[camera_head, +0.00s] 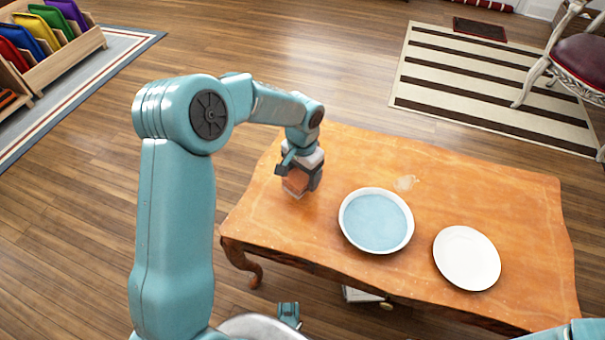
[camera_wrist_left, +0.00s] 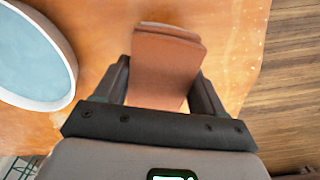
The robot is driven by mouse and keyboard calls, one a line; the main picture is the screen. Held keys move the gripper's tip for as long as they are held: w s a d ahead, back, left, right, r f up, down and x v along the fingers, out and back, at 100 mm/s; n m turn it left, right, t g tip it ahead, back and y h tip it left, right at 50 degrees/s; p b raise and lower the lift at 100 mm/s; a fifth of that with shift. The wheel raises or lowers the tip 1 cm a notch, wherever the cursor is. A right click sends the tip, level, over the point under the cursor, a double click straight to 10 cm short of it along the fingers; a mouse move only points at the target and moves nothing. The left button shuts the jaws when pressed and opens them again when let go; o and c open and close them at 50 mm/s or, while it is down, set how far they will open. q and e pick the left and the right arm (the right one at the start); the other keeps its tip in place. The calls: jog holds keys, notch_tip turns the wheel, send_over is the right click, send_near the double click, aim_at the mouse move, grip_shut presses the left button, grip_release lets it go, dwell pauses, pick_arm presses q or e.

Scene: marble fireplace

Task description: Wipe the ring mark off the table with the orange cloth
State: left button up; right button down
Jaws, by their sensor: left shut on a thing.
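The wooden table (camera_head: 470,190) stands in front of me. A pale ring mark (camera_head: 405,183) lies on its top, behind the bowl. My left gripper (camera_head: 297,186) is over the left part of the table, left of the bowl. It is shut on the orange cloth (camera_head: 295,181), which also shows between the fingers in the left wrist view (camera_wrist_left: 165,65). The cloth is low over the tabletop; I cannot tell whether it touches. The ring mark is not in the left wrist view. My right gripper is not in view; only a bit of my right arm shows at the bottom right.
A white bowl with a blue inside (camera_head: 376,220) stands between the cloth and a white plate (camera_head: 467,258). The bowl also shows in the left wrist view (camera_wrist_left: 70,75). The table's back right is clear. A red-seated chair (camera_head: 580,62) stands at the far right.

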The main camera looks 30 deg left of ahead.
pick_arm(q)
jog(key=shift+r+p, duration=1.4)
jog(key=shift+r, duration=0.85)
